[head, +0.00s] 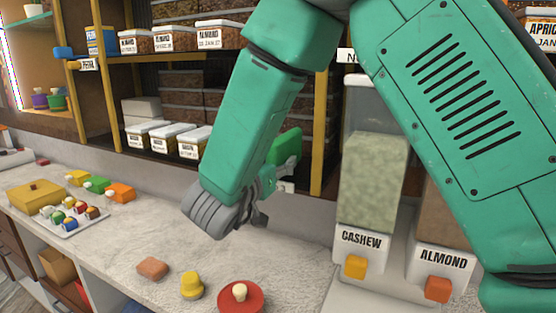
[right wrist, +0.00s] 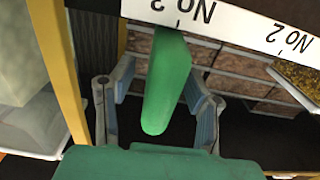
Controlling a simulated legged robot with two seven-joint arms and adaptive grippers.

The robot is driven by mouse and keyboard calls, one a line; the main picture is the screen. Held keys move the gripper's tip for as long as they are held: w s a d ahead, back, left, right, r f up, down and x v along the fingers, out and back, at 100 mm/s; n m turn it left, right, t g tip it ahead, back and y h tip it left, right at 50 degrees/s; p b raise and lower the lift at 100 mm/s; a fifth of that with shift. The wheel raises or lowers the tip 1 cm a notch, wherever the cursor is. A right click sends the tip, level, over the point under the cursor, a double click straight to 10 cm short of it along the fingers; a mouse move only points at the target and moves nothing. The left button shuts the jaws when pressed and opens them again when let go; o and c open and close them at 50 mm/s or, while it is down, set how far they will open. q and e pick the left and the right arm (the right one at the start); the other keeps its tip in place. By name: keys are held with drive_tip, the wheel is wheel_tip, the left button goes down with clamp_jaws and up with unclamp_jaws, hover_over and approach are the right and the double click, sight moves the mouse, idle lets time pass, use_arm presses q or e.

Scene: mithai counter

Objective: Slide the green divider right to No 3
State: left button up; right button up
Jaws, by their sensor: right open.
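The green divider (right wrist: 168,85) stands between the two fingers of my right gripper (right wrist: 158,98) in the right wrist view. The fingers are open, one on each side of it; I cannot tell whether the right-hand one touches it. Its far end meets a white label strip (right wrist: 235,25), close to the No 3 mark, which appears upside down. The No 2 mark is further right on the strip. In the head view the divider (head: 287,147) shows partly behind my right gripper (head: 262,208), at the shelf's right end. My left gripper is not in view.
Cashew (head: 361,241) and almond (head: 442,257) dispensers stand right of the gripper. A yellow post (right wrist: 58,75) is close beside the fingers.

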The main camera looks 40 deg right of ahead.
drive_tip(key=v, duration=1.1)
drive_tip(key=shift+s+d, duration=0.1)
drive_tip(key=shift+d, duration=0.05)
